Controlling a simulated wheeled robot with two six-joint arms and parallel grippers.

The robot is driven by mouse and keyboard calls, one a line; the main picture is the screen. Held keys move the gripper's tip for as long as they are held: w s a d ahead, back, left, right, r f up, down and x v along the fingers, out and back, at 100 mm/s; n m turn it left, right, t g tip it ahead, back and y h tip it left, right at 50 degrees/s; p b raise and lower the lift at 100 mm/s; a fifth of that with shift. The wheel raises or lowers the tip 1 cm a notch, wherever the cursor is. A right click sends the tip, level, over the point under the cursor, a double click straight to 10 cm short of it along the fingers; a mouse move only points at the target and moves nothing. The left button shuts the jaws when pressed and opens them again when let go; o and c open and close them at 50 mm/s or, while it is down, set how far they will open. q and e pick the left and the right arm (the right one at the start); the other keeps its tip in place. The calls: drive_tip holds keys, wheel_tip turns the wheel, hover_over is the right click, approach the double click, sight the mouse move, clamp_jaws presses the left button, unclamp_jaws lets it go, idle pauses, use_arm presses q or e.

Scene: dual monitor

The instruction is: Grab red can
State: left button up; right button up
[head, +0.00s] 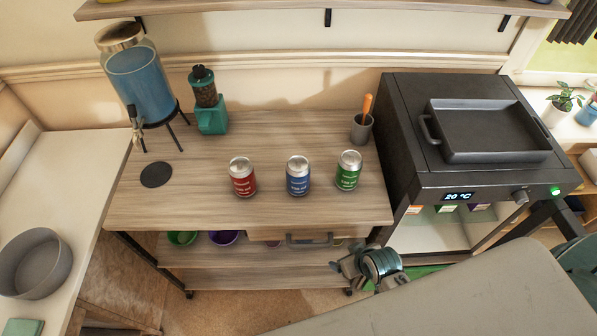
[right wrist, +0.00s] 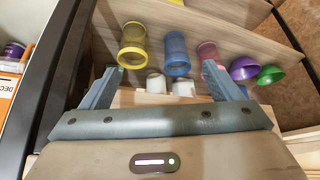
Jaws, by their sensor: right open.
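A red can (head: 242,177) stands upright on the wooden cart top (head: 215,215), left of a blue can (head: 298,175) and a green can (head: 348,170). My right gripper (head: 347,262) is low at the cart's front right corner, below the top and well away from the red can. In the right wrist view its two fingers (right wrist: 160,80) are spread with nothing held between them. No can shows in the right wrist view. My left gripper is not in view.
A blue drink dispenser (head: 140,85) and a green grinder (head: 208,105) stand at the back left. A grey cup (head: 361,130) is at the back right, beside a black oven (head: 400,130). Coloured cups, including a blue one (right wrist: 176,53), sit on the lower shelf.

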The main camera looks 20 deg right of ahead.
wheel_tip(320, 180, up, 10)
drive_tip(key=a, duration=0.2)
drive_tip(key=n+t+y+p, duration=0.2)
drive_tip(key=t+y, duration=0.1)
drive_tip(key=t, duration=0.5)
approach(304, 176)
drive_tip(key=x, duration=0.4)
drive_tip(key=shift+w+f, duration=0.15)
drive_tip(key=shift+w, duration=0.15)
drive_tip(key=shift+y, duration=0.3)
drive_tip(key=p+x, duration=0.1)
drive_tip(key=x, duration=0.4)
drive_tip(key=shift+w, duration=0.25)
drive_tip(key=shift+w+a+f+p, duration=0.1)
drive_tip(key=shift+w+a+p, duration=0.05)
drive_tip(key=shift+w+p, duration=0.3)
drive_tip(key=x, duration=0.2)
drive_tip(key=p+x, duration=0.1)
drive_tip(key=x, duration=0.1)
drive_tip(key=shift+w+f, duration=0.15)
drive_tip(key=shift+f, duration=0.2)
drive_tip(key=shift+c, duration=0.7)
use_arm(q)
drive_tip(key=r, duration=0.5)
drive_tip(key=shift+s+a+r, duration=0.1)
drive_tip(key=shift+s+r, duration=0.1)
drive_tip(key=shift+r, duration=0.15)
use_arm(e)
drive_tip(key=shift+r, duration=0.1)
drive_tip(key=c, duration=1.1)
